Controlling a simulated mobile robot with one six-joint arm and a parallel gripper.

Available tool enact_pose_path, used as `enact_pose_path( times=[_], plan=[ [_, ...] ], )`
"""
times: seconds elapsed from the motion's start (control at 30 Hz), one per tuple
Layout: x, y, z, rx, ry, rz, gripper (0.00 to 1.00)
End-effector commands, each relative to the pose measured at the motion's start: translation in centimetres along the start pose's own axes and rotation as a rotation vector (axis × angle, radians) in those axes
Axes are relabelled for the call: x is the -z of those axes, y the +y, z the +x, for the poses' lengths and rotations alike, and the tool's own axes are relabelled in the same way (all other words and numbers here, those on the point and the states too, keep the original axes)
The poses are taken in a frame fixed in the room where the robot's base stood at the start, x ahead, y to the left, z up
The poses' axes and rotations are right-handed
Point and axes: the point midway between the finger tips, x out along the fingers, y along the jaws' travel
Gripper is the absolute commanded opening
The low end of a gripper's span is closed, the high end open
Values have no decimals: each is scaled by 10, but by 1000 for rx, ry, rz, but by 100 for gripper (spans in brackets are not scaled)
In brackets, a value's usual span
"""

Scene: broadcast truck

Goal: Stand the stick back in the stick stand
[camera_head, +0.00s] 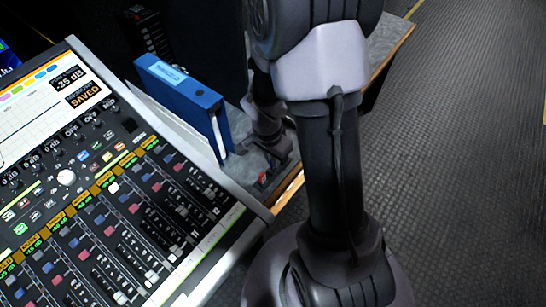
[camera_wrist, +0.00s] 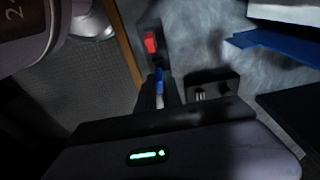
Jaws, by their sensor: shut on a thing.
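A small blue stick (camera_wrist: 159,76) with a pale lower part shows between the dark fingers of my gripper (camera_wrist: 160,92) in the wrist view. The gripper is shut on it; the fingers hide part of the stick. A low dark block (camera_wrist: 212,87) with small silvery parts on it lies just right of the gripper on the grey desktop. It looks like the stick stand, but the dim picture leaves this unsure.
A red piece on a dark base (camera_wrist: 151,42) lies beyond the fingers, near the wooden desk edge (camera_wrist: 130,60). A blue binder (camera_head: 183,95) stands upright left of my arm. A mixing console (camera_head: 110,200) fills the left. Open floor (camera_head: 460,150) lies right.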

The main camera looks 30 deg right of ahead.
Motion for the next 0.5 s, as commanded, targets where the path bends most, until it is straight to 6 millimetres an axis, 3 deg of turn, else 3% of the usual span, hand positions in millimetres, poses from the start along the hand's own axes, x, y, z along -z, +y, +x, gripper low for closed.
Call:
enact_pose_path(
  times=[0.5],
  plan=[
    [-2, 0, 14, 0, 0, -1, 0]
  ],
)
